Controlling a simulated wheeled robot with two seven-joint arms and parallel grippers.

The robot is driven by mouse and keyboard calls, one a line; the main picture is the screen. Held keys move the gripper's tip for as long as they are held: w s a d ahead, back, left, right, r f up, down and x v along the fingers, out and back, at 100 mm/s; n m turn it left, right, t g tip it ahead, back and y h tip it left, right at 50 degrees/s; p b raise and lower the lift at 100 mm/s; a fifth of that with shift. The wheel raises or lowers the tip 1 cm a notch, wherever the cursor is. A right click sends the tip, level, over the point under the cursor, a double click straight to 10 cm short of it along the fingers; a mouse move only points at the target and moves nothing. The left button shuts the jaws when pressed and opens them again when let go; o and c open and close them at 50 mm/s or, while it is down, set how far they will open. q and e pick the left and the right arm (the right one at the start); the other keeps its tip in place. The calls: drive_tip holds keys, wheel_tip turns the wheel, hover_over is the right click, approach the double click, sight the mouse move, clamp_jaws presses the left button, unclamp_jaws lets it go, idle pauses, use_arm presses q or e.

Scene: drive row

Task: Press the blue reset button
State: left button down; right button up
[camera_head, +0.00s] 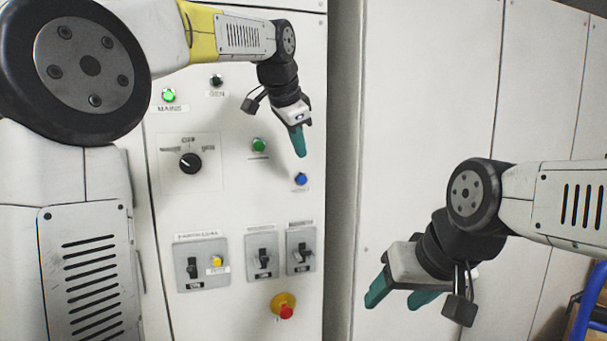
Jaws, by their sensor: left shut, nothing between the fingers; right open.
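The blue button (301,179) is a small round button with a label under it, at the right side of the white cabinet panel (225,215). My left gripper (300,153) is shut and empty, its teal fingertips pointing down just above the blue button in the picture. Whether the tips touch it cannot be told, but a small gap shows between them and the button. My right gripper (397,296) is open and empty, low at the right, away from the panel.
The panel also bears a green button (259,145), a black rotary switch (190,163), a lit green lamp (168,95), switch plates with levers (264,262), a small yellow button (216,261) and a red emergency stop (286,310). Plain cabinet doors (430,120) stand to the right.

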sight(302, 180)
use_arm(q)
drive_tip(key=x, duration=0.4)
drive_tip(key=w+a+x, duration=0.1)
drive_tip(key=x, duration=0.2)
drive_tip(key=w+r+x, duration=0.1)
drive_tip(key=x, duration=0.3)
drive_tip(key=shift+w+a+f, duration=0.2)
drive_tip(key=shift+w+f, duration=0.05)
drive_tip(key=shift+w+a, duration=0.1)
drive_tip(key=shift+w, duration=0.25)
